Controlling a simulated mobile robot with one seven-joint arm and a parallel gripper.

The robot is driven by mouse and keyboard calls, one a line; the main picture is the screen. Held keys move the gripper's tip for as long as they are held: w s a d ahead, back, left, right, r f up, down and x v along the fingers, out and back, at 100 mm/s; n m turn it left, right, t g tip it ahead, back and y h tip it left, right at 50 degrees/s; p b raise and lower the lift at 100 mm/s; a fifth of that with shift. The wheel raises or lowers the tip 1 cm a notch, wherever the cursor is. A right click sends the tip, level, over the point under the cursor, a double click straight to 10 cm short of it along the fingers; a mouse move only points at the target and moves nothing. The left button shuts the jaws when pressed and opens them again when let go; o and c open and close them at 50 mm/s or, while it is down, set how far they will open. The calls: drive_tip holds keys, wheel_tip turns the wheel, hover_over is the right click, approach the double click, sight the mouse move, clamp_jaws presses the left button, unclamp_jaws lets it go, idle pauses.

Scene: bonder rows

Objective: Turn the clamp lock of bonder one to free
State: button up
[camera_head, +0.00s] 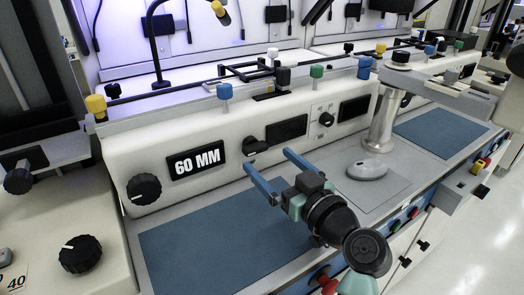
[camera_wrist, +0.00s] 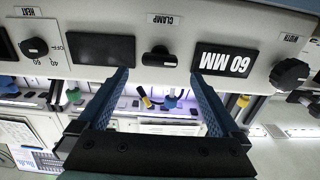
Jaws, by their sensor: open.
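The clamp lock (camera_head: 256,146) is a black knob on the white front panel, between the 60 MM display and a dark blank display. It also shows in the wrist view (camera_wrist: 158,57), upside down, with the CLAMP label (camera_wrist: 163,19) by it. Its handle lies about level; I cannot make out any free or locked marking. My gripper (camera_head: 268,160) is open and empty, its two blue fingers pointing at the panel. In the wrist view my gripper (camera_wrist: 160,74) has the knob between the lines of its fingertips, ahead of them. I see no contact.
The WIDTH knob (camera_wrist: 290,73) and 60 MM display (camera_head: 195,163) are on one side, the HEAT knob (camera_wrist: 34,47) on the other. A blue mat (camera_head: 205,245) lies below the panel. A grey mouse-like device (camera_head: 367,169) and a metal post (camera_head: 383,125) stand to the right.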

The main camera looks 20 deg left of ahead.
sight(259, 150)
drive_tip(key=shift+x, duration=2.3)
drive_tip(key=shift+c, duration=0.2)
drive_tip(key=c, duration=1.3)
drive_tip(key=shift+c, duration=0.2)
